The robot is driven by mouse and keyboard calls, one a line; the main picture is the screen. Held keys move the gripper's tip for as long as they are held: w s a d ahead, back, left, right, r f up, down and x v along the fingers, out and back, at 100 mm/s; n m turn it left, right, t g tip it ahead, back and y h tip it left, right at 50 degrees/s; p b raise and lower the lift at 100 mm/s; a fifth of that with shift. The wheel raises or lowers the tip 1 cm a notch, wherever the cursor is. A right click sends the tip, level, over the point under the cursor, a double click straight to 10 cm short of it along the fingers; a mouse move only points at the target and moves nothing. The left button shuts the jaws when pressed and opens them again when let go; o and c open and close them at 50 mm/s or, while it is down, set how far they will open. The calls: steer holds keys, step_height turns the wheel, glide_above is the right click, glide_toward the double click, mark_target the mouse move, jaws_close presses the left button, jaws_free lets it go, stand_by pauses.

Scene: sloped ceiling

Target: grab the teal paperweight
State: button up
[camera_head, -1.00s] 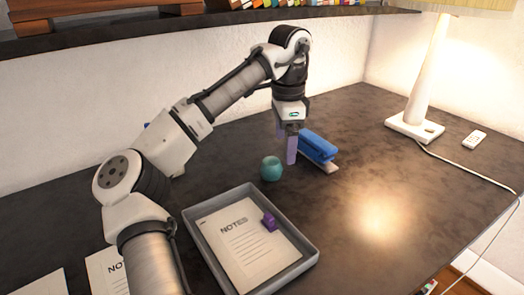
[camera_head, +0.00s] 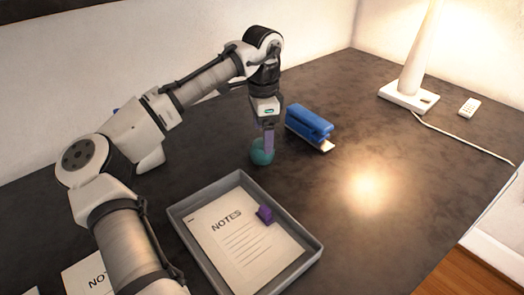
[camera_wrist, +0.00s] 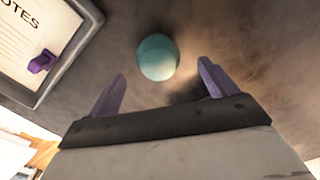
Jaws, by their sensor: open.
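The teal paperweight (camera_head: 259,154) is a small rounded object standing on the dark desk, just behind the grey tray. In the wrist view the paperweight (camera_wrist: 158,57) lies beyond the fingertips, roughly centred between them and not touched. My gripper (camera_head: 268,145) points down at the paperweight in the head view, and one finger covers part of it. In the wrist view my gripper's (camera_wrist: 162,85) two purple fingers are spread wide with nothing between them.
A white lamp (camera_head: 412,92) and a remote (camera_head: 469,107) are at the back right.

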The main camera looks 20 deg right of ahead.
mark_target(262, 141)
steer(key=shift+s+a+f, duration=0.1)
steer(key=shift+a+f, duration=0.05)
steer(key=shift+f, duration=2.55)
steer(key=c, duration=1.4)
